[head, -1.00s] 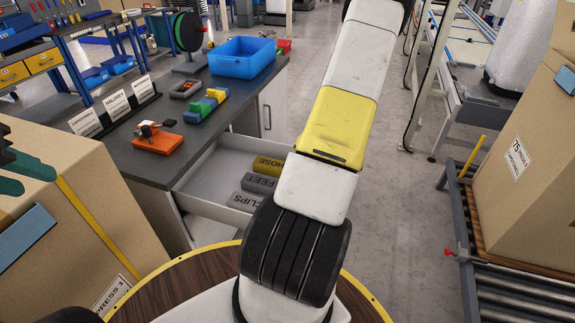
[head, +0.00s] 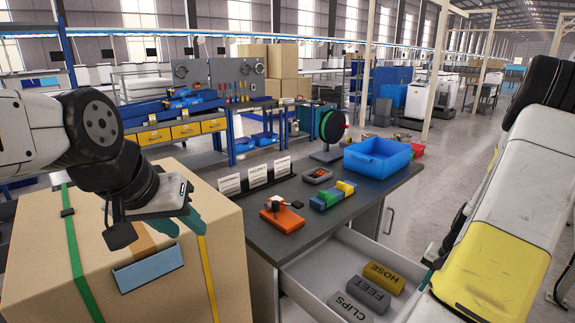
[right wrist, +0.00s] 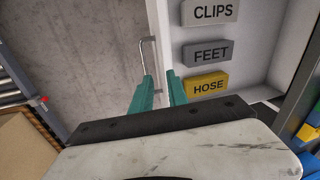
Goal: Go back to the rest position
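My left gripper (head: 180,222) hangs above the big cardboard box (head: 110,285) at the left of the head view. Its teal fingers are partly hidden by the wrist, with a gap between them and nothing held. My right arm enters at the right of the head view, its yellow and white links covering part of the drawer's side. In the right wrist view my right gripper (right wrist: 160,78) has its teal fingers apart and empty, near the drawer. The open drawer (head: 310,285) holds a yellow HOSE block (head: 384,278) and grey FEET (head: 366,293) and CLIPS (head: 346,308) blocks.
The dark worktop (head: 335,225) carries a blue bin (head: 377,160), an orange fixture (head: 282,216), colored blocks (head: 333,195) and label cards (head: 258,174). The drawer sticks out below the worktop. Grey floor (head: 450,185) lies open beyond the cabinet.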

